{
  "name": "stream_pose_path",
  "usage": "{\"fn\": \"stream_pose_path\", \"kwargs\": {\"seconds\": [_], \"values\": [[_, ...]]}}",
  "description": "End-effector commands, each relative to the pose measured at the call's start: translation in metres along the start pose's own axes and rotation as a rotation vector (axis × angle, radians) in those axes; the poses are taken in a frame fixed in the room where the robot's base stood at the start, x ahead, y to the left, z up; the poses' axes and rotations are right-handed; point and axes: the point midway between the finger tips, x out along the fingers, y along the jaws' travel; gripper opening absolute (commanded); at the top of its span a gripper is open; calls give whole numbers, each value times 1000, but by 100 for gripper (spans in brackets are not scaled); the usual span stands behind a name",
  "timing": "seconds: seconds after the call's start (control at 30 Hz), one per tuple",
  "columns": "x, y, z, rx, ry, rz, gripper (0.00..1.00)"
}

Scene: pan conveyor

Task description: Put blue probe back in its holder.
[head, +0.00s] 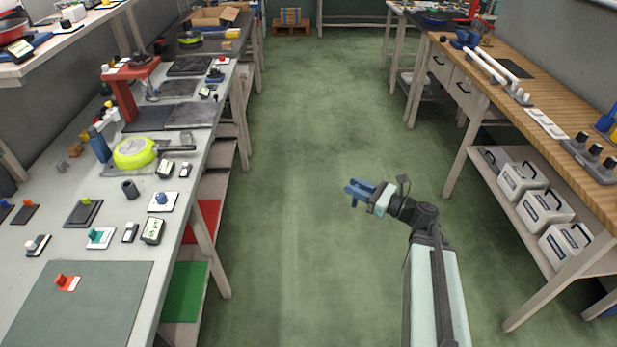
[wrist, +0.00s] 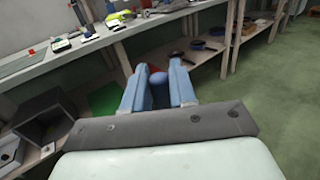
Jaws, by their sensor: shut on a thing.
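My gripper (head: 360,190) is over the aisle floor between the two benches, away from both. In the wrist view, its two blue fingers (wrist: 158,68) are shut on the blue probe (wrist: 158,78), whose rounded blue end and darker body show between them. In the head view the probe cannot be told apart from the blue fingers. I cannot tell for certain which item is its holder. A small dark open cylinder (head: 129,190) stands on the left bench, left of a blue-knobbed white plate (head: 162,201).
The left bench (head: 60,230) carries a green pan (head: 134,152), small devices and a grey-green mat (head: 90,300). The right wooden bench (head: 520,105) has white boxes (head: 545,208) on its lower shelf. The green floor (head: 310,110) between is clear.

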Motion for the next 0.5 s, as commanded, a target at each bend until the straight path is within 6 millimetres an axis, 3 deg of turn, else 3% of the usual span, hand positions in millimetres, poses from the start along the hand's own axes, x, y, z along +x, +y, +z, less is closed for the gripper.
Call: {"fn": "stream_pose_path", "kwargs": {"seconds": [0.17, 0.5], "values": [[17, 13, 0, 0, 0, 36, 0], [86, 70, 11, -1, 1, 189, 0]]}}
